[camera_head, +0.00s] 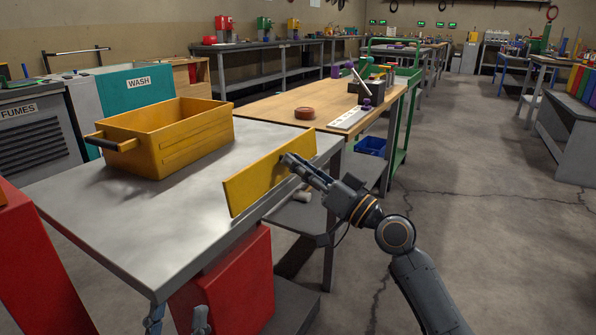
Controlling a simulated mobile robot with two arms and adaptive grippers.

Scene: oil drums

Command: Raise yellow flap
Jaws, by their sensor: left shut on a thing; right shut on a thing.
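The yellow flap (251,184) is a long flat panel along the right edge of the grey metal table (165,240). It stands on edge, tilted, with its broad face toward me.
A yellow bin (180,143) with a dark handle stands on the table's far left. Red cabinets stand below (235,290) and at left (35,270). A wooden bench (270,108) with a red-brown roll (304,113) adjoins behind. The floor at right is clear.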

